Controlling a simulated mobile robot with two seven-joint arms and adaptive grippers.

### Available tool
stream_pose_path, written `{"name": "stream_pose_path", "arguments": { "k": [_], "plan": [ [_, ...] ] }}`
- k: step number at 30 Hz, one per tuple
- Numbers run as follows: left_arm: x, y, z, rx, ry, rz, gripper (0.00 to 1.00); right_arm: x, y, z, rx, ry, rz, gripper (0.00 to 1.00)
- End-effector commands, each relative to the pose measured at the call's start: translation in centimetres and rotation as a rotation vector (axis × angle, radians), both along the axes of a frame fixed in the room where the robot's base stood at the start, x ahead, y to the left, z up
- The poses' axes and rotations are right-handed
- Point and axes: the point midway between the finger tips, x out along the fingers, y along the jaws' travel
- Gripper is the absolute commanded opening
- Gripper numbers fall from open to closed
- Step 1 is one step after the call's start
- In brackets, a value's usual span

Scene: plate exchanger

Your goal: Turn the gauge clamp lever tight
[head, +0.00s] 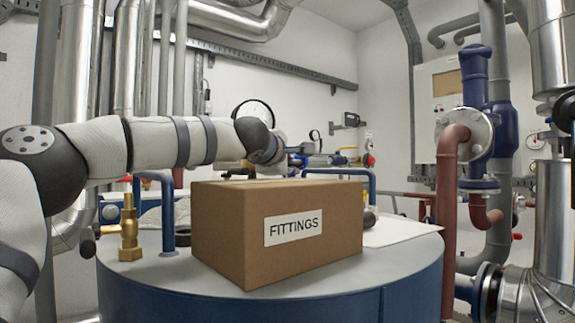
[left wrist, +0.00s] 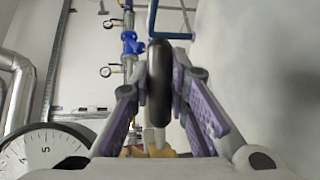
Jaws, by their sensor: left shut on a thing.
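In the left wrist view a black, rounded lever handle (left wrist: 159,85) stands between the purple finger pads of my left gripper (left wrist: 160,88), which is shut on it. A pale stem and a brass-coloured part (left wrist: 150,152) show below the handle. A white gauge dial (left wrist: 42,152) with a black rim and the number 5 is at the lower left. In the head view my left arm reaches in from the left behind the box, and a round gauge (head: 255,110) shows above its wrist. The lever cannot be made out there. My right gripper is in neither view.
A cardboard box (head: 277,232) marked FITTINGS stands on the round blue-and-grey tank (head: 160,282), in front of my left wrist. A brass valve (head: 130,232) and a blue pipe bend (head: 168,205) rise at its left. A red-brown pipe (head: 447,220) stands at the right.

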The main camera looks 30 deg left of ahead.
Motion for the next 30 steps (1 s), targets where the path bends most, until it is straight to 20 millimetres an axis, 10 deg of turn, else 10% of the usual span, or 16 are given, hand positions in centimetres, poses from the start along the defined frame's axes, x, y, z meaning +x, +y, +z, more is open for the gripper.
{"name": "stream_pose_path", "arguments": {
  "k": [4,8,19,30],
  "plan": [
    [0.0,0.0,0.0,-0.002,-0.002,0.0,0.0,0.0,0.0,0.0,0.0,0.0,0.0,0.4],
    [0.0,0.0,0.0,-0.001,-0.001,0.0,0.37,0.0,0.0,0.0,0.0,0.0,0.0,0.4],
    [-0.9,-0.2,0.3,0.0,-0.002,0.001,0.37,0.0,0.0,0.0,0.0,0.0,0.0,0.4],
    [-9.3,-2.7,1.8,-0.006,-0.003,-0.001,0.37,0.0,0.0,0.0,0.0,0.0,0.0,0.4]
  ]
}}
